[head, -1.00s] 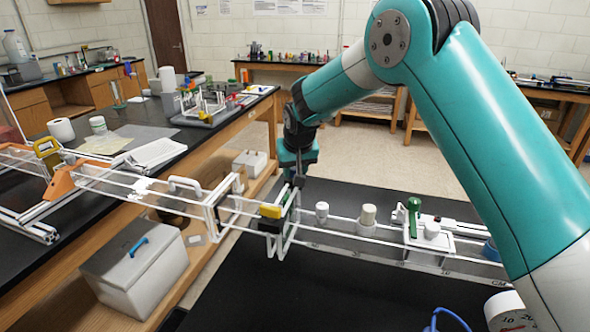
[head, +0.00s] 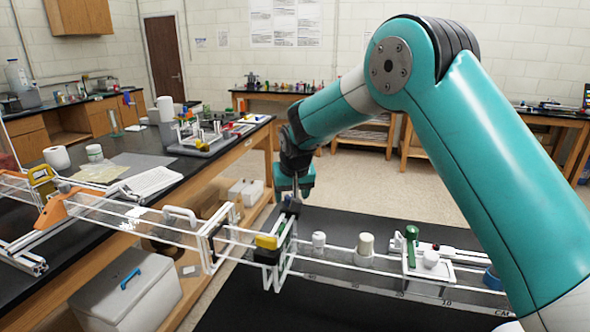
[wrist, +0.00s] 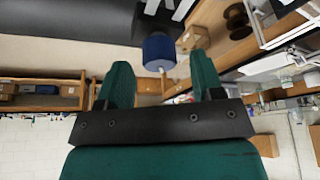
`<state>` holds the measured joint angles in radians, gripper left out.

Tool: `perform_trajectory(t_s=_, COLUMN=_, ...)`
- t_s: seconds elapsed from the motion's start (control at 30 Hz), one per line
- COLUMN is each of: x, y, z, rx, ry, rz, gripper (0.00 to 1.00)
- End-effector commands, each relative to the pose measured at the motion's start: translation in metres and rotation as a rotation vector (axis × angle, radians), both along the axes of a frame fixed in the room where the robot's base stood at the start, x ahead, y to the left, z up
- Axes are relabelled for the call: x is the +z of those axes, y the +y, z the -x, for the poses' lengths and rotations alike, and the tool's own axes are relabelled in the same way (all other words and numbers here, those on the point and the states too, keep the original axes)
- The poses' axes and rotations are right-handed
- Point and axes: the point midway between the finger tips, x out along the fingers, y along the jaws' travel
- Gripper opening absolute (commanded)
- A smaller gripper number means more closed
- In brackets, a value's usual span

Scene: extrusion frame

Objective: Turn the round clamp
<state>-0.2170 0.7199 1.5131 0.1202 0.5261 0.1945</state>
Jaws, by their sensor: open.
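The round clamp appears to be a dark blue cylindrical knob (wrist: 158,54). In the wrist view it sits between and slightly beyond the two green fingertips of my gripper (wrist: 161,72), with clear space on both sides. In the head view the dark knob (head: 291,206) is at the top of a white upright bracket on the rail frame (head: 345,267). My gripper (head: 294,190) hangs just above it there. My gripper is open and empty. In the head view the fingers are small and partly merge with the dark knob, so contact cannot be told.
A yellow block (head: 266,241) on a black holder is beside the bracket. White posts (head: 365,246) and a green-handled piece (head: 411,246) stand farther right along the rail. An orange triangular support (head: 52,212) is at left. A grey lidded box (head: 130,285) sits low at left.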

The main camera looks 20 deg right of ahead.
Motion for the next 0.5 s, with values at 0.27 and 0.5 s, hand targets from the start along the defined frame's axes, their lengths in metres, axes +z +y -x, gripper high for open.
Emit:
perform_trajectory(t_s=0.27, x=0.062, y=0.002, z=0.026, rx=0.001, ry=-0.008, rz=-0.001, gripper=0.61)
perform_trajectory(t_s=0.5, x=0.113, y=0.003, z=0.048, rx=-0.001, ry=-0.004, rz=-0.001, gripper=0.61)
